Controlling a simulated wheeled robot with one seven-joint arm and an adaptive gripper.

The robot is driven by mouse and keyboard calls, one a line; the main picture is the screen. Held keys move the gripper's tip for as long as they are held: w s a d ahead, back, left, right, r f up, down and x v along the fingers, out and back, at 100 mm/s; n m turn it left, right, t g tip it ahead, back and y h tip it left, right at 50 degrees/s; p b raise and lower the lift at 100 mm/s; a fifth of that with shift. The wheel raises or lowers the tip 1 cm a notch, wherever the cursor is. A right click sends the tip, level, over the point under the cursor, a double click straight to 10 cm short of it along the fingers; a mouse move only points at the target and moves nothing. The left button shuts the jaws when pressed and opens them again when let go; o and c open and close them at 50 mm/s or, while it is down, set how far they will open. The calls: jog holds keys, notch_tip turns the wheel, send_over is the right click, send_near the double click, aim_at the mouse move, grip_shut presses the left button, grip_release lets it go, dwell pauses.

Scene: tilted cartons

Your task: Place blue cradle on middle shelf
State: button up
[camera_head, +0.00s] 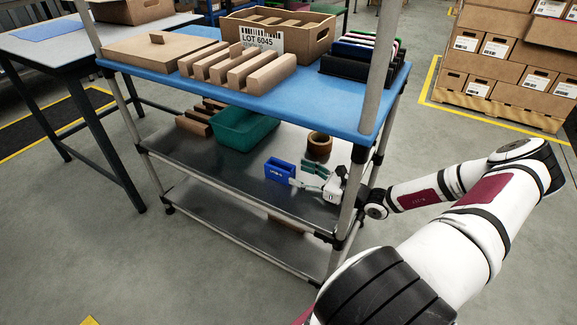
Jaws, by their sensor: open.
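The blue cradle (279,170) is a small blue block-like piece with pale lettering on its front. It sits on the grey metal middle shelf (245,172) of the cart, right of the centre. My gripper (301,174) reaches in from the right, past the cart's front right post. Its fingers are open and point left at the cradle's right side. The fingertips are very close to the cradle; whether they touch it I cannot tell. The cradle appears upright. Its underside is not visible.
A green bin (243,130), brown blocks (194,122) and a brown tape roll (318,146) share the middle shelf. The blue top shelf (327,105) above holds a carton (230,30), wooden racks and a dark rack. The front right post (346,200) stands close to my arm.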

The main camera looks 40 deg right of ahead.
jog(key=v, duration=0.4)
jog(key=shift+s+p, duration=0.25)
jog(key=shift+p, duration=0.15)
jog(key=shift+s+d, duration=0.1)
